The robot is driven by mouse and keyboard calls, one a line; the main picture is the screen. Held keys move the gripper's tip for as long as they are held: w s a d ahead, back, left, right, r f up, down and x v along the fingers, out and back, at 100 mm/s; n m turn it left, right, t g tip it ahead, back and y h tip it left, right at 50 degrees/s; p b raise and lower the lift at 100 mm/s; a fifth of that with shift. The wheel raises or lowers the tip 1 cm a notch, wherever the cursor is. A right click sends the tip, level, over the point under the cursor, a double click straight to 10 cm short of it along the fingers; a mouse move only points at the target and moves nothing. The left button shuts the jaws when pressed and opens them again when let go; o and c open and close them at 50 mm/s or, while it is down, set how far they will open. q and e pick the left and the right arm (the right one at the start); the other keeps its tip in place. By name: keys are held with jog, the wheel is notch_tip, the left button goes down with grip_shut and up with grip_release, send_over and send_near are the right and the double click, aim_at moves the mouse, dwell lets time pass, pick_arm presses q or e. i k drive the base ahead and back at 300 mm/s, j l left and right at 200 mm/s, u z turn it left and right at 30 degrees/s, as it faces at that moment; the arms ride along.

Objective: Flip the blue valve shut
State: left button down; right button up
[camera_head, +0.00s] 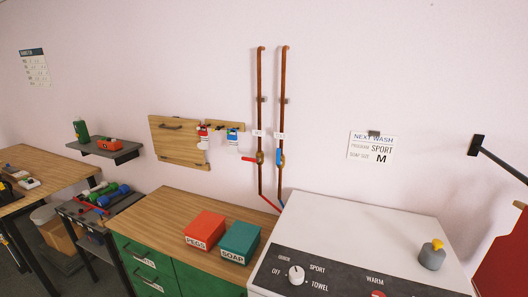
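The blue valve (281,157) is on the right one of two upright copper pipes on the wall. Its blue handle looks upright, in line with the pipe (284,90). The red valve (249,159) is on the left pipe (260,90), and its red handle points sideways to the left. White tags hang on both pipes above the valves; their print is too small to read. Neither of my grippers shows in the head view.
A white washing machine (400,230) stands below and right of the pipes, with a grey-yellow object (432,255) on top. A wooden-topped green cabinet (165,205) holds a red PEGS box (205,229) and a teal SOAP box (240,241).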

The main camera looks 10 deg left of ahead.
aim_at(279, 163)
jog(key=j+z, duration=0.35)
jog(key=j, duration=0.95)
jog(key=i+j, duration=0.05)
